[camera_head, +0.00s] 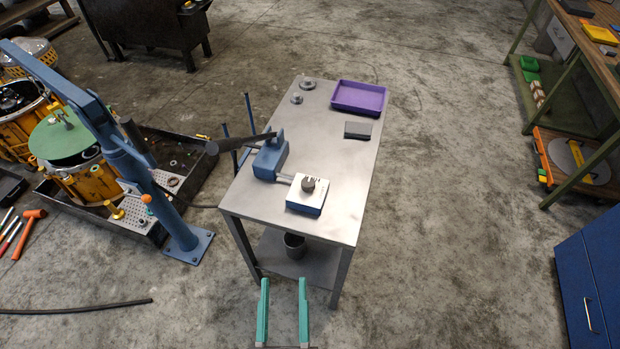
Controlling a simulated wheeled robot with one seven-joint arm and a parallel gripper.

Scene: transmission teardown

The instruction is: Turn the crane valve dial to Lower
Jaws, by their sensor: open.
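The crane valve dial (308,184) is a dark round knob on top of a white and blue box (305,203) near the front of the metal table (345,215). The dial's lettering is too small to read. A blue pump unit (270,160) with a dark lever stands just behind the box, linked to it by a short pipe. The blue crane (150,190) stands on the floor left of the table. My gripper (283,284) has two green fingers, spread apart with nothing between them. It shows at the bottom of the picture, in front of the table and apart from the dial.
A purple tray (385,98), a dark grey block (358,130) and small metal discs (308,85) lie on the table's far part. A bucket (294,246) sits on its lower shelf. A blue cabinet (590,275) stands at right. Floor between is clear.

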